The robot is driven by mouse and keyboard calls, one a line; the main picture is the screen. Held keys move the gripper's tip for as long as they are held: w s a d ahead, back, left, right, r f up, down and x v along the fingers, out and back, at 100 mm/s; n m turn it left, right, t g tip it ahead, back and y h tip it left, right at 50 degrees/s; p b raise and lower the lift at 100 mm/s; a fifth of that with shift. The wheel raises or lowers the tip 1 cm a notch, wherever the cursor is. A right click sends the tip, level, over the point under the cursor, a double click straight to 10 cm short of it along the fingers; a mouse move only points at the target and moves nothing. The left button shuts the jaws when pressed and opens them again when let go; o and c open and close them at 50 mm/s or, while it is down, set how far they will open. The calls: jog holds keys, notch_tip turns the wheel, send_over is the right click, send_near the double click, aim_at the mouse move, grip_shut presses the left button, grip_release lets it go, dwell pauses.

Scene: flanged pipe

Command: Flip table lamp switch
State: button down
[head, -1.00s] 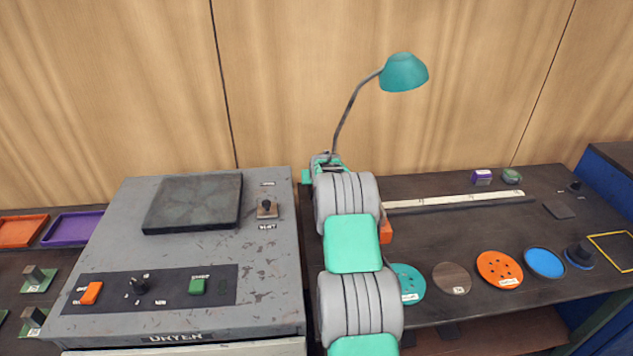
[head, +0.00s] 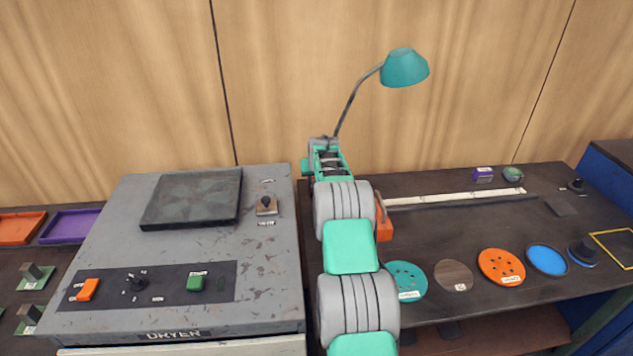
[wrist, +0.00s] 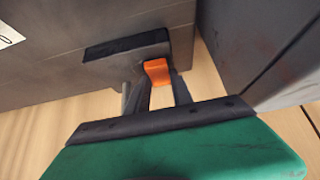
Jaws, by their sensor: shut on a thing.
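The table lamp (head: 404,68) has a teal shade on a thin curved grey stem and stands at the back of the bench. Its foot is hidden behind my arm in the head view. In the wrist view an orange switch (wrist: 157,72) sits at the end of a dark plate (wrist: 125,46) on a grey body. My gripper (wrist: 162,85) has its two dark fingers on either side of the orange switch and is shut on it. In the head view my gripper's fingers are hidden by my own arm.
A grey dryer (head: 100,240) with its own orange switch (head: 88,290) and green switch (head: 196,282) stands left of my arm. Several round discs, including an orange one (head: 500,267), lie on the bench to the right. The wooden wall (head: 290,80) is close behind the lamp.

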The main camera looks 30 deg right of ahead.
jog(key=shift+w+d+r+g+p, duration=0.1)
jog(key=shift+w+g+p, duration=0.1)
jog(key=shift+g+p, duration=0.3)
jog(key=shift+y, duration=0.3)
jog(key=c, duration=1.1)
grip_release()
jog(key=shift+b+v, duration=1.2)
jog(key=shift+v, duration=2.7)
